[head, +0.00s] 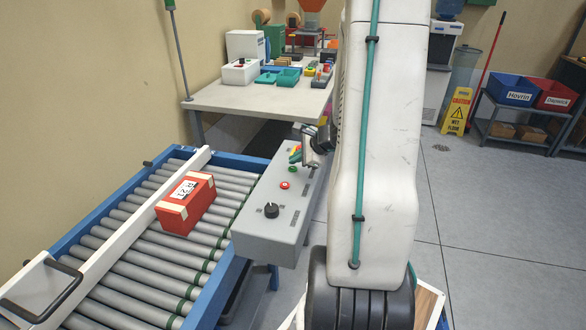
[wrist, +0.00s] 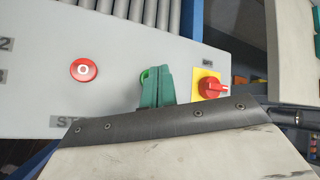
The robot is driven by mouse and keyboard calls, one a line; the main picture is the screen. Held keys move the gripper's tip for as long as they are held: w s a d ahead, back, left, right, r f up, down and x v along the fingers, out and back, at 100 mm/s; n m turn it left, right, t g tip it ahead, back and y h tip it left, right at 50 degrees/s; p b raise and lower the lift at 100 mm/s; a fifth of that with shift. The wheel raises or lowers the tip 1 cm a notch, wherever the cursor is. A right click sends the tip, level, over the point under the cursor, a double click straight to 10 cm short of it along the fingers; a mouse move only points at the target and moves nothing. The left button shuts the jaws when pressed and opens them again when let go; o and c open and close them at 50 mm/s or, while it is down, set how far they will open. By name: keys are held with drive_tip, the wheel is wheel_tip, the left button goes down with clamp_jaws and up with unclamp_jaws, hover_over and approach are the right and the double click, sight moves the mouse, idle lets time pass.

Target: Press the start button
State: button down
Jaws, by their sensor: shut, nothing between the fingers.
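The grey control box (head: 262,228) stands beside the roller conveyor. A green button (head: 292,169), which fits the start button, is on its sloped top; in the wrist view the green button (wrist: 146,76) is partly hidden behind my fingers. My gripper (head: 295,158) is above the box at the far end of its button row. In the wrist view my gripper's green fingers (wrist: 158,84) are together and empty, their tips beside and overlapping the green button. I cannot tell whether they touch it. A red button marked O (wrist: 84,70) lies to the left.
A red rotary switch on a yellow plate (wrist: 208,87) is close right of my fingers in the wrist view. A black knob (head: 272,210) is on the near part of the box. A red box (head: 186,204) lies on the conveyor rollers (head: 122,268). A white table (head: 258,98) stands behind.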

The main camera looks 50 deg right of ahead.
sight(296, 169)
drive_tip(key=shift+f, duration=0.1)
idle(0.3)
drive_tip(key=shift+f, duration=0.35)
drive_tip(key=shift+f, duration=0.35)
idle(0.6)
drive_tip(key=shift+r, duration=0.8)
drive_tip(key=shift+r, duration=2.5)
